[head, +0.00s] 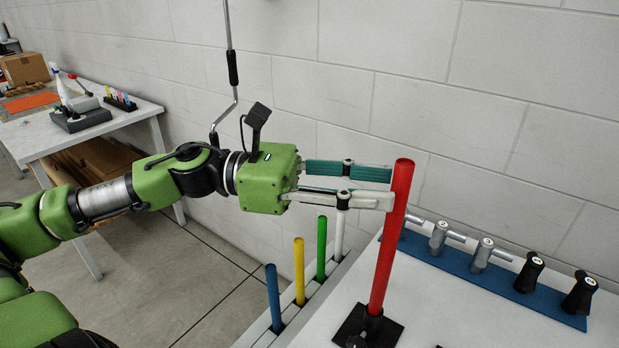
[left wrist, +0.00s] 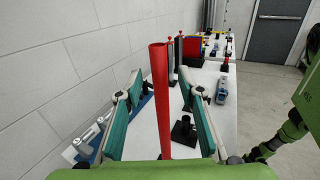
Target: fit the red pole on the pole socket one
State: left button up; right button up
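The red pole (head: 390,240) stands nearly upright, its lower end at the black collar of a square-based pole socket (head: 352,326) on the white table. I cannot tell whether it is fully seated. My left gripper (head: 392,187) is near the pole's upper part. In the left wrist view its fingers (left wrist: 160,88) are spread either side of the red pole (left wrist: 160,105), with gaps on both sides. The pole's foot is hidden there by the gripper body. A second black socket (left wrist: 184,130) stands empty on the table. My right gripper is not in view.
Blue (head: 273,297), yellow (head: 299,270), green (head: 321,248) and white (head: 339,237) poles stand in a rack at the table's left side. A blue strip (head: 500,284) with clamps and black knobs lies behind the red pole. A wall closes the back.

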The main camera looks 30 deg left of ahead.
pick_arm(q)
jog(key=v, duration=0.8)
jog(key=shift+a, duration=0.1)
